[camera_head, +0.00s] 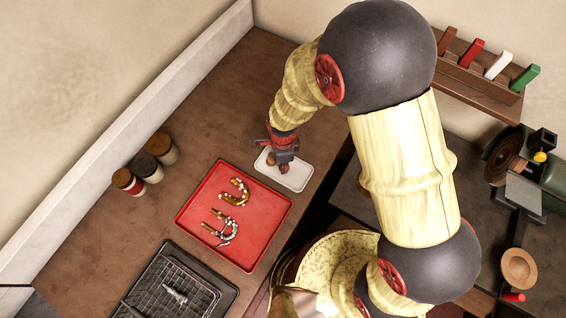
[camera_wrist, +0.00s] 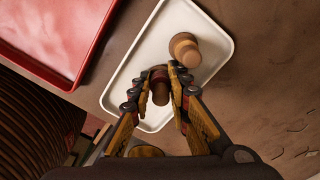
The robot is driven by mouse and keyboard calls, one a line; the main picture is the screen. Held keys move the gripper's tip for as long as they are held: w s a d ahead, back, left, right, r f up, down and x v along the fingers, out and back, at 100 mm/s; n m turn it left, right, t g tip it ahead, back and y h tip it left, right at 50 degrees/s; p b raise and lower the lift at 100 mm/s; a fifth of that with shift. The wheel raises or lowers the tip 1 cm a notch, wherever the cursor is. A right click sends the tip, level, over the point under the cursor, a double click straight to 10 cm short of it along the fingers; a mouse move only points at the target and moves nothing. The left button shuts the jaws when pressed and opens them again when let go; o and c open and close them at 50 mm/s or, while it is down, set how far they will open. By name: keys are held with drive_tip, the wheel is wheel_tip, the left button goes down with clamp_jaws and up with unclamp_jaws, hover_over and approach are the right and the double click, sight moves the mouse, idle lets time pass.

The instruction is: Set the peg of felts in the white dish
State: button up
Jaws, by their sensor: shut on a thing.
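The white dish (camera_head: 296,179) lies on the brown bench top, and its rim and bare floor also show in the wrist view (camera_wrist: 137,62). My gripper (camera_head: 283,160) is over the dish, pointing down. In the wrist view my gripper (camera_wrist: 166,95) has its fingers shut on a small dark red-brown peg of felts (camera_wrist: 160,80), within the dish outline. The fingers hide part of the peg. I cannot tell whether its lower end touches the dish floor. A tan and brown rounded peg (camera_wrist: 185,47) stands in the dish beside it, close to one fingertip.
A red tray (camera_head: 254,241) with bent brass tubes (camera_head: 233,192) lies left of the dish. Several jars (camera_head: 145,166) stand by the wall. A black gridded tray (camera_head: 180,290) is at the front. A rack of coloured handles (camera_head: 475,75) and a grinder (camera_head: 508,155) are at right.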

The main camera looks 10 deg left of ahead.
drive_tip(key=shift+o, duration=0.2)
drive_tip(key=shift+f, duration=0.2)
drive_tip(key=o, duration=0.9)
drive_tip(key=shift+r, duration=0.1)
